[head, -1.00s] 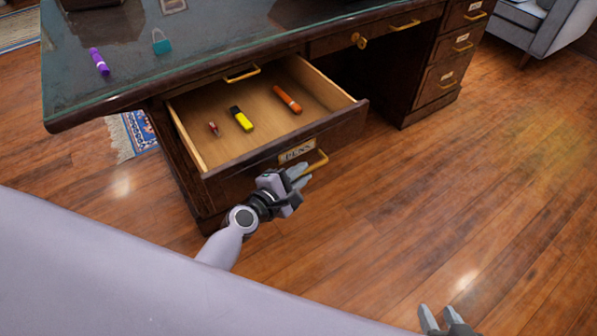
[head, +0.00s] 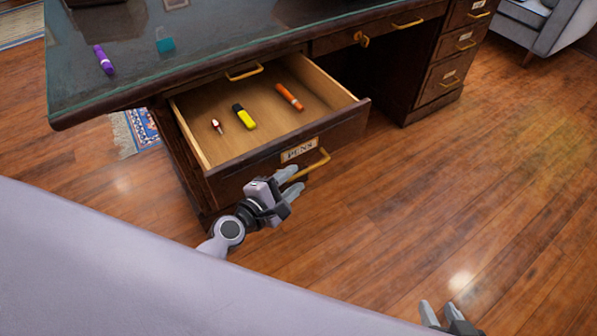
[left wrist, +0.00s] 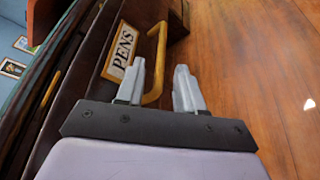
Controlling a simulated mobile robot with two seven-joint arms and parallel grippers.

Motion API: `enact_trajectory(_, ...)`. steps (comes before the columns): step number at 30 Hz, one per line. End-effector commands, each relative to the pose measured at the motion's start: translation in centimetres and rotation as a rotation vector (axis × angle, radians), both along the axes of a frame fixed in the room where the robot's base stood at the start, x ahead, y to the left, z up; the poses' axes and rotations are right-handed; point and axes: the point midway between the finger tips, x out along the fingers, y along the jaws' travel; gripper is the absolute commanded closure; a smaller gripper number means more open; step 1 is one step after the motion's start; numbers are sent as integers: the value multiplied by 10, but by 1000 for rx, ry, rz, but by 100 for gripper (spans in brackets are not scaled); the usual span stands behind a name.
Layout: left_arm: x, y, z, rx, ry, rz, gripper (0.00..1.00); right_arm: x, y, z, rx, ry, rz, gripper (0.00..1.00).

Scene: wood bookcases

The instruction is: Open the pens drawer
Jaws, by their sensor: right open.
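The pens drawer (head: 262,161) in the desk's near pedestal is pulled well out, its inside showing. Its front bears a "PENS" label (head: 299,149) and a brass handle (head: 318,165); the label (left wrist: 123,52) and handle (left wrist: 160,60) also show in the left wrist view. My left gripper (head: 292,182) is open just in front of the drawer front, beside the handle's near end. In the left wrist view its two fingers (left wrist: 160,88) stand apart with nothing held between them. My right gripper (head: 442,314) is open at the bottom edge, over the floor, partly cut off.
The drawer holds a yellow highlighter (head: 244,116), an orange marker (head: 289,97) and a small red-and-white item (head: 218,126). A purple marker (head: 104,60) and a teal item (head: 165,45) lie on the glass-topped desk (head: 215,50). The wooden floor (head: 440,190) at right is clear.

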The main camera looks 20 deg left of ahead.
Motion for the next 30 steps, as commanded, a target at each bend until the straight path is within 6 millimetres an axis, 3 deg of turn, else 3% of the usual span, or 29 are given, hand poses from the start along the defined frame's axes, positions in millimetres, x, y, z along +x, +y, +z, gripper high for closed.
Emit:
enact_trajectory(9,-27,9,6,0,1,-1,63,0,0,3,0,0,0,57)
enact_trajectory(26,-28,9,7,1,0,0,63,0,-1,3,-2,1,1,57)
enact_trajectory(30,-34,8,4,76,-9,-26,63,0,-1,3,-2,1,1,57)
